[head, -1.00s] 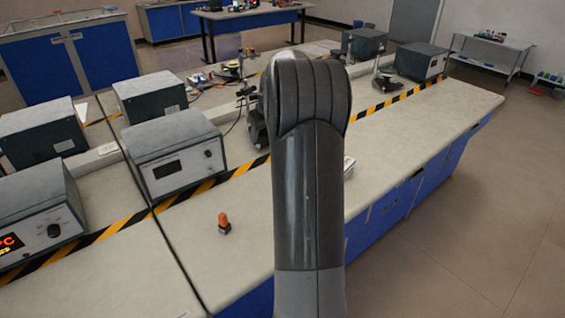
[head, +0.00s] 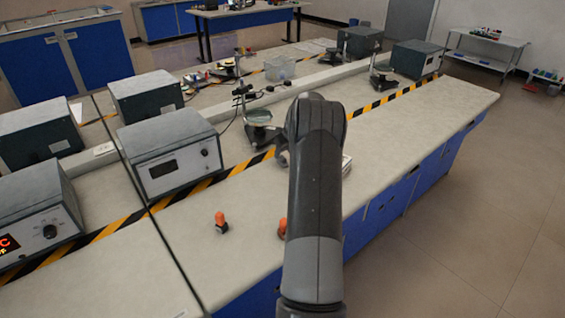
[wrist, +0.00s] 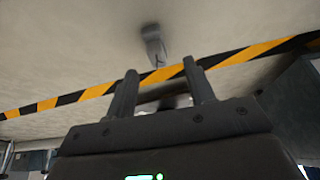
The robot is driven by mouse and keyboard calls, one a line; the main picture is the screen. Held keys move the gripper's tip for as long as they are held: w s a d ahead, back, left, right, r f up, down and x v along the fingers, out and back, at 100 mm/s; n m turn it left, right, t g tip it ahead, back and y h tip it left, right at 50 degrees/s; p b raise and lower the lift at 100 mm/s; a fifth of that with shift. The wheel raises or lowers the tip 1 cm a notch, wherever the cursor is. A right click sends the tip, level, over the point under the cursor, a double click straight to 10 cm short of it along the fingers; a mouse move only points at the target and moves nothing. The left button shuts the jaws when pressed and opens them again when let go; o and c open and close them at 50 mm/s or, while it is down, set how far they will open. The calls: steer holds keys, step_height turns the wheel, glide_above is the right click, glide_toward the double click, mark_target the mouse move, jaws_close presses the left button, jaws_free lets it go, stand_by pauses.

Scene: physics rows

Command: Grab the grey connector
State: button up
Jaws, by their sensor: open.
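A small grey piece that looks like the grey connector (wrist: 153,42) lies on the pale bench top in the wrist view, just beyond the fingertips and close to the striped tape. Its details are blurred. My gripper (wrist: 160,69) is open, with its two fingers apart and nothing held between them. The grey piece is ahead of the gap and does not appear to touch either finger. In the head view I cannot make out the connector or the gripper; my arm covers part of the bench.
An orange-topped object (head: 221,222) stands on the near bench (head: 400,150); another (head: 283,227) is partly behind my arm. Grey instrument boxes (head: 170,153) stand behind the yellow-black tape (head: 215,181). A stand with a round plate (head: 258,115) is farther back. The right bench stretch is clear.

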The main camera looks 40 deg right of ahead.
mark_target(283, 157)
steer(key=x, duration=0.5)
steer(key=shift+s+d, duration=0.1)
steer(key=shift+d, duration=0.05)
steer(key=shift+c, duration=0.2)
steer(key=c, duration=1)
steer(key=shift+r, duration=0.1)
